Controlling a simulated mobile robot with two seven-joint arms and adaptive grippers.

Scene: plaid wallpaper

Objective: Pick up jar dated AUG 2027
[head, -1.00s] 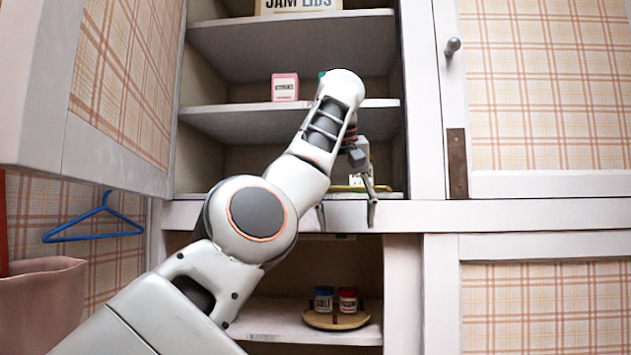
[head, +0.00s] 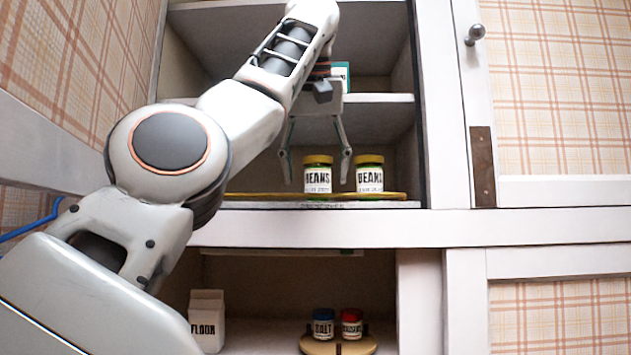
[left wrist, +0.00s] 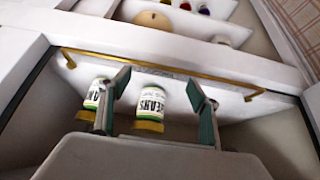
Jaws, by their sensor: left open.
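Two jars with yellow lids and white BEANS labels stand side by side on a cupboard shelf: the left jar (head: 317,176) and the right jar (head: 369,176). Small print under BEANS, perhaps the dates, is too small to read. My left gripper (head: 316,165) is open and empty, pointing down, with its fingers spread on either side of the left jar in the head view. In the left wrist view this jar (left wrist: 152,102) appears between the fingers, lid lowermost, and the other jar (left wrist: 92,98) is partly hidden behind a finger. Contact cannot be told. My right gripper is out of view.
A yellow rail (head: 260,195) runs along the shelf's front edge. Another shelf (head: 378,99) above carries a teal-edged box (head: 341,72). Below stand a FLOUR carton (head: 207,325) and a round wooden stand (head: 325,346) with blue-lidded and red-lidded jars. An open cupboard door is at left.

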